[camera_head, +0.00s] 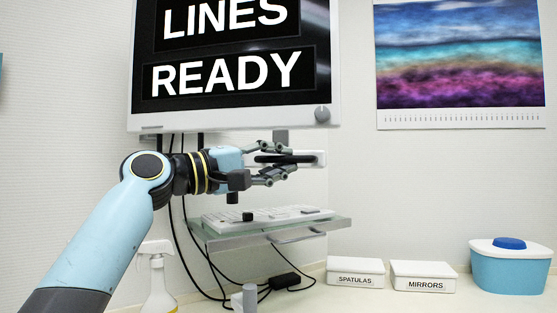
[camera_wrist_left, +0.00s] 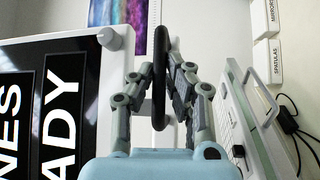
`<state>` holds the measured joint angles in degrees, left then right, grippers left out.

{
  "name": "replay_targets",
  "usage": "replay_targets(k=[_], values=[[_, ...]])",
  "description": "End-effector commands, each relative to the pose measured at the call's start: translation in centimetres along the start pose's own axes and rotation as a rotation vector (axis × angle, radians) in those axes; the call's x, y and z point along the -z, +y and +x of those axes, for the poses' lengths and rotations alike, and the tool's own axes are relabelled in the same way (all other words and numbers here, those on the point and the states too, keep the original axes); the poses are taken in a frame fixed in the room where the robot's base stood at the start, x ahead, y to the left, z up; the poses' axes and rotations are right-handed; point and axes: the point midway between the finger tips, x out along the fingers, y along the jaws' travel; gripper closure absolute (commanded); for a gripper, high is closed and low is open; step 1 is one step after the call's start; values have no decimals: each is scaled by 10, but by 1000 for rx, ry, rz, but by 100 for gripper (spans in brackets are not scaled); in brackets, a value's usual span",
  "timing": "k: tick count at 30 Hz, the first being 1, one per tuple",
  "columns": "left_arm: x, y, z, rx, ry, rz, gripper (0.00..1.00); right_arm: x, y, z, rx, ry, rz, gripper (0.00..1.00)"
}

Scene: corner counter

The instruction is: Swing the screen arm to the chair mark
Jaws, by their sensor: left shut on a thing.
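The white-framed screen (camera_head: 230,108) hangs at the upper middle of the head view and reads LINES READY. It also shows at the left of the wrist view (camera_wrist_left: 105,95), turned on its side. My left gripper (camera_head: 284,165) is just below the screen's lower edge, shut on a black handle (camera_head: 290,158). In the left wrist view the handle (camera_wrist_left: 160,50) runs between the fingers of my left gripper (camera_wrist_left: 162,85). My fingers hide part of the handle. I cannot make out a chair mark in either view. My right gripper is not in view.
A keyboard (camera_head: 262,217) sits on a grey tray under my left gripper, with black cables hanging behind. Spray bottle (camera_head: 158,285), SPATULAS box (camera_head: 355,279), MIRRORS box (camera_head: 423,282) and blue tub (camera_head: 510,272) stand on the counter. A calendar (camera_head: 460,118) hangs on the right wall.

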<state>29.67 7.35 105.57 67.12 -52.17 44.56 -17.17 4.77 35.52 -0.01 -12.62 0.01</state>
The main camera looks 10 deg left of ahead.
Motion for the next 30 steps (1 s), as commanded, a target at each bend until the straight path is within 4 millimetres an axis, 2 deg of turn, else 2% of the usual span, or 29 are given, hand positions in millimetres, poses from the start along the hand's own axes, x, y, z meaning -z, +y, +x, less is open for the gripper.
replay_targets(k=[11,21,24,30], values=[[3,2,5,-5,13,-1,100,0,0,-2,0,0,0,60],[39,-8,65,16,189,23,100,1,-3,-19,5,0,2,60],[45,-11,74,21,217,29,100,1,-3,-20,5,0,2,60],[47,-13,76,23,227,33,100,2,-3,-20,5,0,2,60]])
